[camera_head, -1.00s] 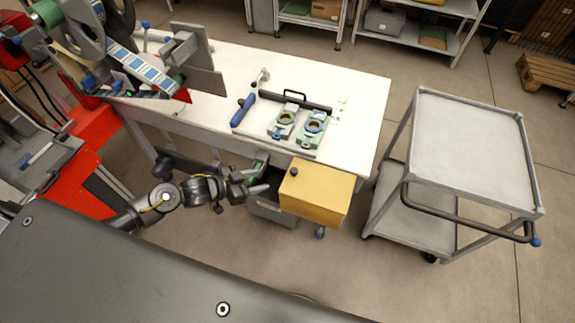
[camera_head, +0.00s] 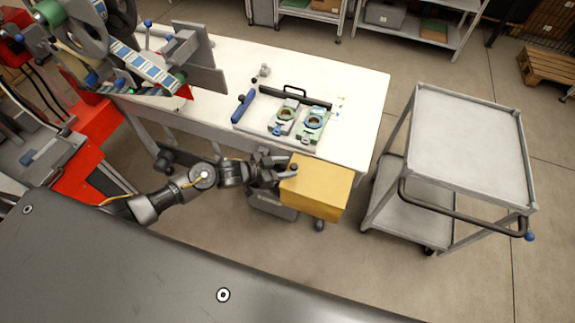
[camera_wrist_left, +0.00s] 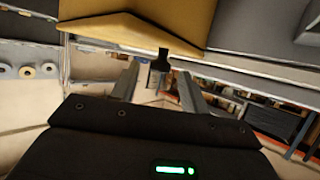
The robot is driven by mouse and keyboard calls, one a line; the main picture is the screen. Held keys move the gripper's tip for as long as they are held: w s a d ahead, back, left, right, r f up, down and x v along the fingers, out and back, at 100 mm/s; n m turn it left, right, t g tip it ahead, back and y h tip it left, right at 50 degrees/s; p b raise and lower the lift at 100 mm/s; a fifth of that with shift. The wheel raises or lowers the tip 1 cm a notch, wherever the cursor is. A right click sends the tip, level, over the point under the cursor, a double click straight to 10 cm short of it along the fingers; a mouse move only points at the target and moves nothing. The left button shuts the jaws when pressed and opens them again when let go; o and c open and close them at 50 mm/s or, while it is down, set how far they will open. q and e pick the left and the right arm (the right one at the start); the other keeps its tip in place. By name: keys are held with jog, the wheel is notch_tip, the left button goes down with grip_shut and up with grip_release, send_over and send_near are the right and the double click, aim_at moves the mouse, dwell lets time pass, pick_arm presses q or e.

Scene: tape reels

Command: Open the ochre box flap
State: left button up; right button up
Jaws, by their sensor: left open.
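The ochre box (camera_head: 322,183) hangs at the front edge of the white table, with its flap lying flat and closed. A small dark knob stands on the left part of its top; in the wrist view the dark knob (camera_wrist_left: 161,61) shows between the two grey fingers, under the ochre panel (camera_wrist_left: 140,28). My left gripper (camera_head: 286,172) is at the left edge of the box, open, with its fingers either side of the knob. I cannot tell whether a finger touches it. My right gripper is not in view.
A grey bin (camera_head: 272,205) sits below and left of the box. The white table (camera_head: 355,85) carries a fixture (camera_head: 300,118) with two green-grey clamps and a blue handle. A grey cart (camera_head: 468,140) stands to the right. Open floor lies in front of the box.

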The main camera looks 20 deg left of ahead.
pick_arm(q)
jog(key=shift+w+d+f, duration=0.2)
jog(key=shift+w+d, duration=0.1)
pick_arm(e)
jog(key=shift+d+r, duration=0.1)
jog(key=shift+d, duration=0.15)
pick_arm(q)
grip_shut()
